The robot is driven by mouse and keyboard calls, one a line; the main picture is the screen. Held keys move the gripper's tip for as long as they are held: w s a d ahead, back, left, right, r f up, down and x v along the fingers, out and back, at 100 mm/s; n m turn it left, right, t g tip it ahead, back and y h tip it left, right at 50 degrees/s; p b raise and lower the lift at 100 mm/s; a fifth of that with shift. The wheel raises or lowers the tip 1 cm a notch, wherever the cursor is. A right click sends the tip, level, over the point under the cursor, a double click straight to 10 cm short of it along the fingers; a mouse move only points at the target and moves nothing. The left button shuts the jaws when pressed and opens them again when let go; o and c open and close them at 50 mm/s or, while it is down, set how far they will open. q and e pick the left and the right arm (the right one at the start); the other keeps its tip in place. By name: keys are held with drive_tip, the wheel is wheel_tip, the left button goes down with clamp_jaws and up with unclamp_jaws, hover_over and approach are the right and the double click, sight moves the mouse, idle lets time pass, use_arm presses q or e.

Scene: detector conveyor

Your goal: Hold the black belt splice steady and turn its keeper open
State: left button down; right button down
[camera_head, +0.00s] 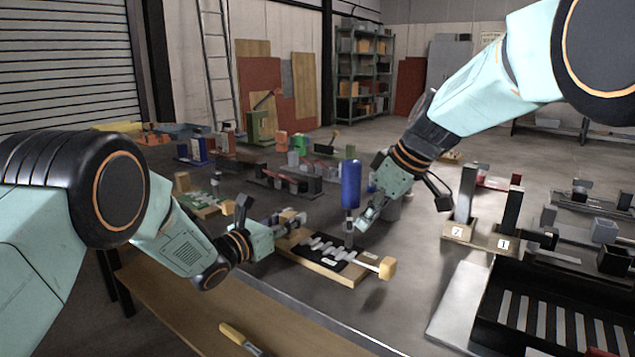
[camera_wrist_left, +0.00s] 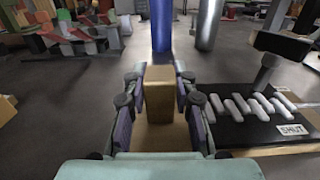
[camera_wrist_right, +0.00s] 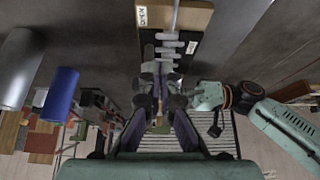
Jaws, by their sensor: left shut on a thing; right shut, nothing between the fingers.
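The black belt splice (camera_head: 326,247), with a row of pale metal teeth, lies on a wooden board. It also shows in the left wrist view (camera_wrist_left: 243,125), by a "SHUT" label, and in the right wrist view (camera_wrist_right: 184,47), near an "OPEN" label. A pale rod runs from it to a wooden block (camera_head: 387,268). A dark-topped grey post (camera_wrist_left: 267,72) rises at the splice; I cannot tell whether it is the keeper. My left gripper (camera_head: 292,222) is shut on an upright wooden block (camera_wrist_left: 158,92) at the board's left end. My right gripper (camera_head: 358,226) is shut and empty above the splice.
A blue cylinder (camera_head: 350,183) stands just behind the splice, close to my right gripper. Numbered posts (camera_head: 480,232) and a dark slotted tray (camera_head: 545,310) are at the right. A yellow-handled tool (camera_head: 235,333) lies in front. Several fixtures stand behind.

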drive_tip(key=shift+w+a, duration=0.2)
drive_tip(key=shift+w, duration=0.2)
idle(0.7)
drive_tip(key=shift+w+d, duration=0.4)
drive_tip(key=shift+d, duration=0.1)
drive_tip(key=shift+w+d, duration=0.25)
drive_tip(key=shift+w, duration=0.4)
idle(0.4)
drive_tip(key=shift+s+d, duration=0.15)
drive_tip(key=shift+d, duration=0.25)
wheel_tip(320, 180, up, 6)
idle(0.7)
drive_tip(key=shift+r, duration=0.1)
